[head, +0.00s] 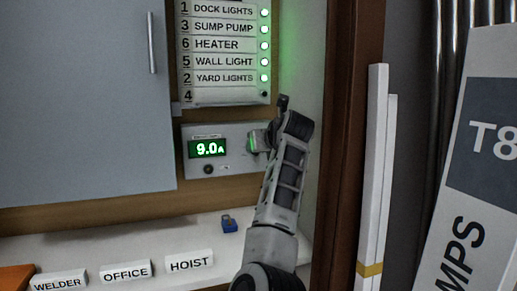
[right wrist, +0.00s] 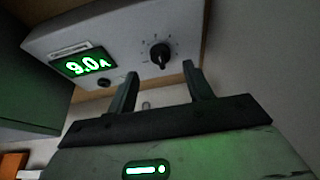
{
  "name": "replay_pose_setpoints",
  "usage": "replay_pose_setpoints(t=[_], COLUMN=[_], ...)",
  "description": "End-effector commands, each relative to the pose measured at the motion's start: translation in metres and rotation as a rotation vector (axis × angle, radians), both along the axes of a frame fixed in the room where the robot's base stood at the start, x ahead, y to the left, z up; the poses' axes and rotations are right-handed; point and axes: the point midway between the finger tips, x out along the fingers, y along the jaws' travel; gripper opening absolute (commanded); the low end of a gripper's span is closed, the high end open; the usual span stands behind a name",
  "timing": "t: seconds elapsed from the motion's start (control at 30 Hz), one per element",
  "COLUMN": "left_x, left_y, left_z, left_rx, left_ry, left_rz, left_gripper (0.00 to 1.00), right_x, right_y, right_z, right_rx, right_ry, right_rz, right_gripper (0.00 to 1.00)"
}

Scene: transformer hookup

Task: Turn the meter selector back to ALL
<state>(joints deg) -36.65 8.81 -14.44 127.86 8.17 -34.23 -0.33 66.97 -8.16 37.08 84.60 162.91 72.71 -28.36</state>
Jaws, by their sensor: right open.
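The meter (head: 231,171) is a light grey box on the wall with a green display reading 9.0A. It also shows in the right wrist view (right wrist: 118,27). Its selector (right wrist: 160,54) is a small black knob with tick marks around it; the tick labels are too small to read. My right gripper (right wrist: 163,82) is open and empty, its two fingers just short of the knob and to either side of it. In the head view my right gripper (head: 258,140) is at the meter's right side and hides the selector. My left gripper is out of view.
A labelled breaker panel (head: 222,96) with green lights hangs above the meter. A grey cabinet door (head: 80,100) is at left. Below, a white shelf (head: 150,240) holds WELDER, OFFICE and HOIST plates and a blue padlock-like item (head: 229,224). A brown post (head: 350,150) stands at right.

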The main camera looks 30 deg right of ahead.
Motion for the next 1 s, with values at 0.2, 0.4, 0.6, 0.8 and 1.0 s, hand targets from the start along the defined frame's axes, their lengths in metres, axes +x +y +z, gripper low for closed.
replay_pose_setpoints(t=[0.2,0.4,0.6,0.8,1.0], left_x=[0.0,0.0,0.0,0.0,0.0], left_y=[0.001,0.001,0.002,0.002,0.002], left_z=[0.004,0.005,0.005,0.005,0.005], left_rx=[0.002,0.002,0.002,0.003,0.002], left_ry=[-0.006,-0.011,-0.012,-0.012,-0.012], left_rz=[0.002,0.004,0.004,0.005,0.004], left_gripper=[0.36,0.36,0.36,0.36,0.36], right_x=[0.03,0.042,0.043,0.043,0.043], right_y=[-0.008,-0.011,-0.011,-0.011,-0.011], right_z=[-0.012,-0.017,-0.018,-0.018,-0.018], right_rx=[-0.001,-0.002,-0.001,-0.002,-0.003], right_ry=[0.001,-0.001,-0.002,-0.002,0.0], right_rz=[-0.001,-0.001,-0.002,-0.001,-0.002], right_gripper=[0.51,0.51,0.51,0.23,0.07])
